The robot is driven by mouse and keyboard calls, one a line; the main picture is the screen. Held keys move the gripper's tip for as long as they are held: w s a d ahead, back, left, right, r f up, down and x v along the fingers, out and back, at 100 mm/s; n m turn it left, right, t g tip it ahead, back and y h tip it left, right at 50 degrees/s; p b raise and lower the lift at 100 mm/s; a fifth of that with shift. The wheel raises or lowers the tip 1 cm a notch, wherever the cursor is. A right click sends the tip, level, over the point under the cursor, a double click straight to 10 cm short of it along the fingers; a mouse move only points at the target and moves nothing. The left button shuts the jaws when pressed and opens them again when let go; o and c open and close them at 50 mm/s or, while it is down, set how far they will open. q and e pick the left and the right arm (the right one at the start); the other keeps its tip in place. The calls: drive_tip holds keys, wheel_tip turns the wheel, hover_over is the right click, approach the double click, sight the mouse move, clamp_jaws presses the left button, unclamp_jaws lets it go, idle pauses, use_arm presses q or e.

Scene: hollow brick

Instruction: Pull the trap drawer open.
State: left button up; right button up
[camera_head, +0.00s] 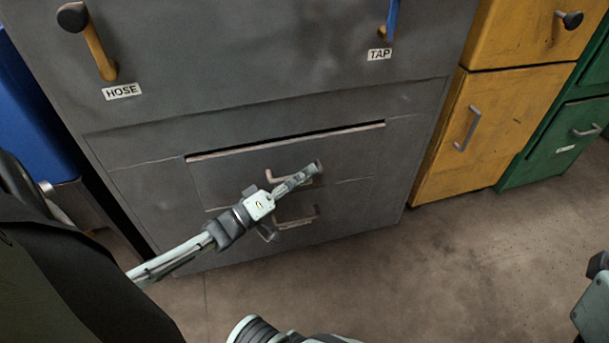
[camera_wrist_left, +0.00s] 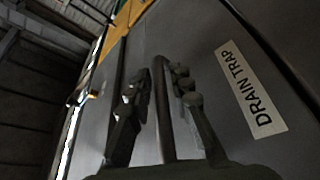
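The trap drawer (camera_head: 230,185) is in the lower part of the grey cabinet in the head view. Its label DRAIN TRAP (camera_wrist_left: 252,90) shows in the left wrist view. A dark gap with a pale edge runs along its top. Its bar handle (camera_head: 273,173) is partly hidden behind my left gripper (camera_head: 303,176). In the left wrist view the handle bar (camera_wrist_left: 160,110) runs between the fingers of my left gripper (camera_wrist_left: 157,85), with narrow gaps on both sides. The fingers look open around it.
A second handle (camera_head: 298,222) sits just below on the cabinet. The HOSE lever (camera_head: 92,45) and blue TAP lever (camera_head: 391,18) are above. Yellow cabinets (camera_head: 490,120) and a green cabinet (camera_head: 555,140) stand at the right. The floor (camera_head: 440,270) in front is clear.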

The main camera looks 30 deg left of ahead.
use_arm(q)
drive_tip(key=shift+c, duration=0.5)
clamp_jaws()
